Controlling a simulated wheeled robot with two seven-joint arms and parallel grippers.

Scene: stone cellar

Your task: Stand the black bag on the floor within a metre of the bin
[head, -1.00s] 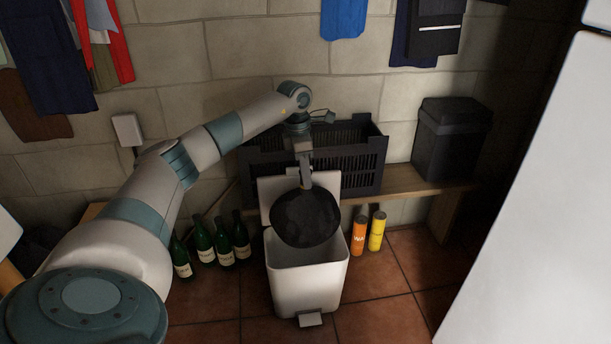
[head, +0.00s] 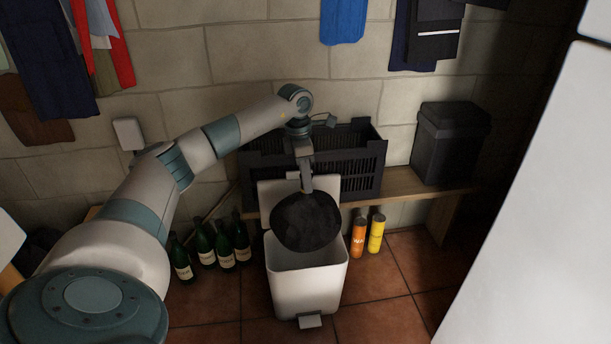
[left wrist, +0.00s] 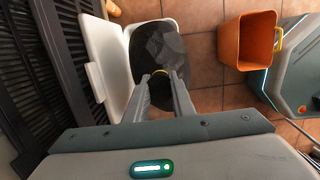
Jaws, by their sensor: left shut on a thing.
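The black bag (head: 306,222) hangs from my left gripper (head: 306,188), which is shut on its top. The bag is over the mouth of the white pedal bin (head: 306,290), whose lid (head: 268,205) stands open behind it. I cannot tell whether the bag's bottom is still inside the rim. My right gripper is in neither view.
Several green bottles (head: 224,247) stand left of the bin; orange (head: 358,238) and yellow (head: 376,234) cans stand right. A bench (head: 405,186) behind holds a black crate (head: 362,165) and a dark box (head: 450,145). An orange bucket (left wrist: 246,42) shows in the wrist view. Tiles in front right are clear.

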